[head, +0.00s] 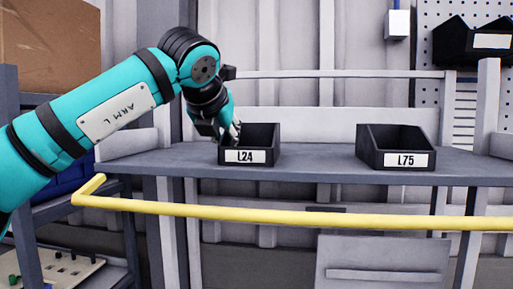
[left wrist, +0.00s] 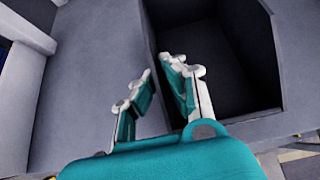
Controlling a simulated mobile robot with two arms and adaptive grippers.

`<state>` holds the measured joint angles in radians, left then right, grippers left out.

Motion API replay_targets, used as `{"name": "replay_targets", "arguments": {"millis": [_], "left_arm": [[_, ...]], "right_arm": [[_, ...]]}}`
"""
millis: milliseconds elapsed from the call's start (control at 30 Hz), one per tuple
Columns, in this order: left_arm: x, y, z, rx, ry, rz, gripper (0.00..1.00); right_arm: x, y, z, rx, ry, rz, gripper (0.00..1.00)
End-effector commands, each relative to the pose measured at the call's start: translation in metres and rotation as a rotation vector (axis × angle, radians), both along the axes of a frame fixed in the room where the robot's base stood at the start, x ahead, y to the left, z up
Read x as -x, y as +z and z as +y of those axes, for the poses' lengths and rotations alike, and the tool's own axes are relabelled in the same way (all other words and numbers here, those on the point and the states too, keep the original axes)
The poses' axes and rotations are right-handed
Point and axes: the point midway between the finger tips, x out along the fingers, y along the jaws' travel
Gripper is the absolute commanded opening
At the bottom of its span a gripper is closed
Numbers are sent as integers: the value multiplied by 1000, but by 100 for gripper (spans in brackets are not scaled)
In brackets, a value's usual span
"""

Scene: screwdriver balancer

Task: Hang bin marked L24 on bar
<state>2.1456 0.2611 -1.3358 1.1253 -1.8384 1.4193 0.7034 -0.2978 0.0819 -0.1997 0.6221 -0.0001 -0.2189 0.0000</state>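The black bin marked L24 (head: 262,157) sits upright on the grey shelf, its label facing me. My left gripper (head: 235,130) reaches down at the bin's left wall. In the left wrist view its two fingers (left wrist: 157,68) are apart, with the tips at the left wall of the bin (left wrist: 240,60). I cannot tell whether that wall lies between them. A pale horizontal bar (head: 340,74) runs behind and above the shelf. A yellow bar (head: 330,217) runs across in front, below the shelf's edge. My right gripper is not in view.
A second black bin, marked L75 (head: 396,160), stands to the right on the same grey shelf (head: 320,165). The shelf is clear between the bins. Another dark bin (head: 470,45) is high at right by a pegboard. A cardboard box (head: 50,45) is at upper left.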

Motion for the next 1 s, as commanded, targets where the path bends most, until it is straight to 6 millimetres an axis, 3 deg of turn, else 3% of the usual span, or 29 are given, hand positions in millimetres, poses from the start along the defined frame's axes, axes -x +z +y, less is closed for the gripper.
{"name": "replay_targets", "arguments": {"millis": [800, 1000], "left_arm": [[0, 31, 0, 0, 0, 0, 0], [9, 27, 2, 1, -1, -2, 0]], "right_arm": [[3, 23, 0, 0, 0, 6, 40], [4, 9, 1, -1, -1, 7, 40]]}}
